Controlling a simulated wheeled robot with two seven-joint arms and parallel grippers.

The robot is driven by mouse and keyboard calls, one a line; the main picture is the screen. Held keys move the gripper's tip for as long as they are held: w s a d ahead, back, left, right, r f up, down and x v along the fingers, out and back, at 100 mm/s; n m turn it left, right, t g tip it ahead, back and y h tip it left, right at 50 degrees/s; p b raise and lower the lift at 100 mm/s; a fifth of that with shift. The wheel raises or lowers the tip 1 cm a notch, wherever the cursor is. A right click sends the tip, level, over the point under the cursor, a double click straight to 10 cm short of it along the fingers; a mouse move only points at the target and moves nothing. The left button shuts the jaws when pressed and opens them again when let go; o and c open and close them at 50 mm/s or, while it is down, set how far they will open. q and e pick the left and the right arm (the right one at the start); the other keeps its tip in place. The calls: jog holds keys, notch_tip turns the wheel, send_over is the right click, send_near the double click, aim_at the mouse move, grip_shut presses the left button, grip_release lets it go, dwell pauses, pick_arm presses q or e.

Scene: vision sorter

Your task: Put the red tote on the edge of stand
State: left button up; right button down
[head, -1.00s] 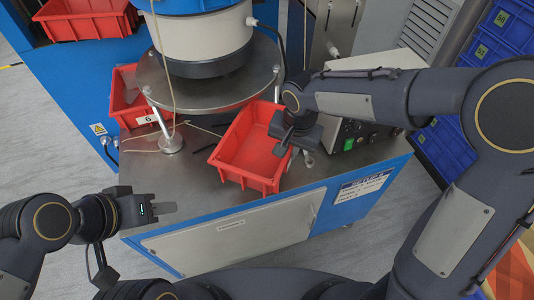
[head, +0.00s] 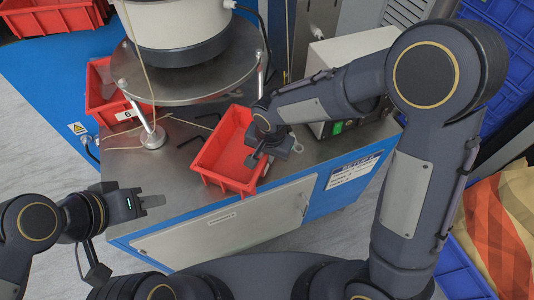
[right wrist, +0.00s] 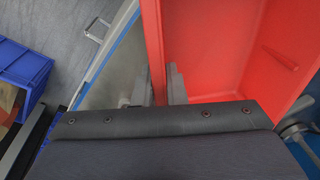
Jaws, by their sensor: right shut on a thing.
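The red tote (head: 226,152) sits on the front part of the grey metal stand (head: 128,174), with its near end close to the stand's front edge. It is empty. My right gripper (head: 263,158) is at the tote's right side wall. In the right wrist view the fingers (right wrist: 160,88) straddle the wall of the red tote (right wrist: 215,45), one on each side, shut on it. My left gripper (head: 151,202) is in front of the stand's left end, away from the tote; whether its fingers are apart is unclear.
A second red tote (head: 100,95), marked 6, stands at the stand's left behind a metal leg. A round metal plate (head: 185,82) with a white cylinder is behind the tote. A control box (head: 345,60) stands at the right. Blue crates (head: 490,60) are further right.

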jog(key=shift+f, duration=0.2)
jog(key=c, duration=1.5)
grip_release()
jog(key=shift+r, duration=0.1)
jog(key=shift+r, duration=0.55)
jog(key=r, duration=0.3)
jog(key=s+r+p, duration=0.1)
jog(key=r, duration=0.7)
jog(key=shift+s+d+r, duration=0.1)
jog(key=shift+s+d, duration=0.2)
jog(key=shift+s, duration=0.05)
